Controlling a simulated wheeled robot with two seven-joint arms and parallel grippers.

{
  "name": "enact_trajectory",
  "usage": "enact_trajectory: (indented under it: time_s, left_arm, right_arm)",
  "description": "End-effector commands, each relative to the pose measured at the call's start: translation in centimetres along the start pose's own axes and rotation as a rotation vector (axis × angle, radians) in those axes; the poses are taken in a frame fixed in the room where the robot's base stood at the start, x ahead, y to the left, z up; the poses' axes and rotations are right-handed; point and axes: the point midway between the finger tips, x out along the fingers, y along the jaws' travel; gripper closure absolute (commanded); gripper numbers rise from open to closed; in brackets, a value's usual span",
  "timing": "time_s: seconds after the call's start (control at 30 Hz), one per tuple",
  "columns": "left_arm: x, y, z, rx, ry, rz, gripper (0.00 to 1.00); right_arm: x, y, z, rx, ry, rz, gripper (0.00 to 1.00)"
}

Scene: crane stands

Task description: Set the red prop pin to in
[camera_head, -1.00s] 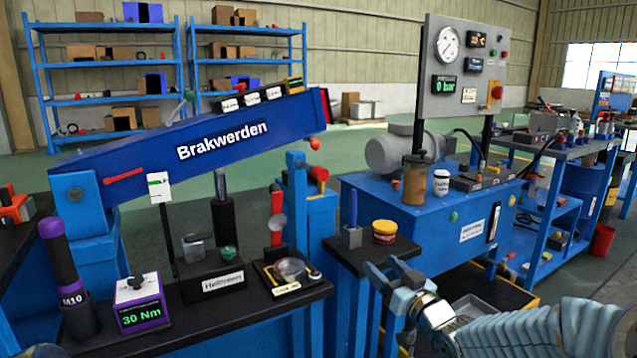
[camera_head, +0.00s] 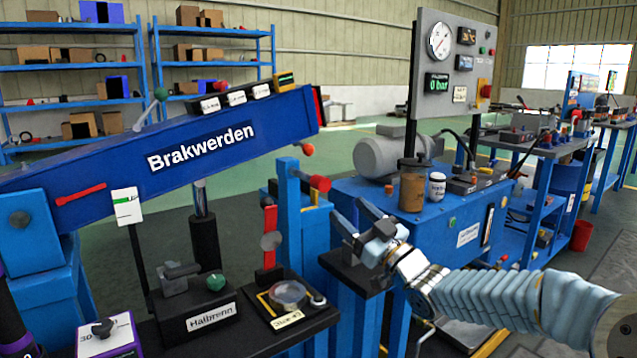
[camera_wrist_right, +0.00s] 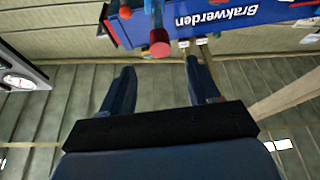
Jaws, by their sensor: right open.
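The red prop pin (camera_head: 319,183) shows as a red cylinder sticking out to the right from the blue post beside the raised blue beam (camera_head: 230,142). In the right wrist view the red pin end (camera_wrist_right: 160,45) lies ahead, between the lines of my two fingers. My right gripper (camera_head: 357,218) is open and empty, below and to the right of the pin, apart from it. Its two spread fingers also show in the right wrist view (camera_wrist_right: 160,66). How deep the pin sits in the post cannot be told. My left gripper is not in view.
A smaller red knob (camera_head: 308,149) sits just above the pin. A red lever (camera_head: 270,236) stands left of the post. A blue pump unit (camera_head: 460,215) with jars on top is at the right. A black bench (camera_head: 250,335) with small items is in front.

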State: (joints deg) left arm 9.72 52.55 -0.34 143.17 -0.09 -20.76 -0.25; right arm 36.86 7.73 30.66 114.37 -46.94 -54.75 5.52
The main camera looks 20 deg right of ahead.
Motion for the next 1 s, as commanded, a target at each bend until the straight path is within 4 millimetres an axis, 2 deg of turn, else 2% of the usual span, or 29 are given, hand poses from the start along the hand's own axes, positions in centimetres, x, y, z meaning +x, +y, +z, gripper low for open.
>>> enact_trajectory:
  time_s: [0.2, 0.43, 0.6, 0.87, 0.9, 1.0]
  left_arm:
    - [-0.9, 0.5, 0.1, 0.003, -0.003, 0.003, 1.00]
    - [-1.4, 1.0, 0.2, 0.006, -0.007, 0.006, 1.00]
    - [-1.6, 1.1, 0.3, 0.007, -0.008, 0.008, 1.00]
    - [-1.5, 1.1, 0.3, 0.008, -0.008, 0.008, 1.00]
    - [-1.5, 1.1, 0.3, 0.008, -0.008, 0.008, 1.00]
    - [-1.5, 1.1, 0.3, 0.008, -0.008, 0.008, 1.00]
  right_arm:
    - [5.3, 0.0, -0.2, 0.004, 0.003, -0.001, 0.39]
    - [9.4, 0.0, -0.1, 0.002, 0.001, 0.000, 0.39]
    - [10.6, 0.1, 0.0, 0.001, 0.000, 0.001, 0.39]
    - [10.8, 0.0, 0.1, 0.000, -0.001, 0.001, 0.39]
    - [10.8, 0.0, 0.1, 0.000, -0.001, 0.001, 0.40]
    - [10.8, 0.0, 0.0, 0.000, -0.001, 0.001, 0.56]
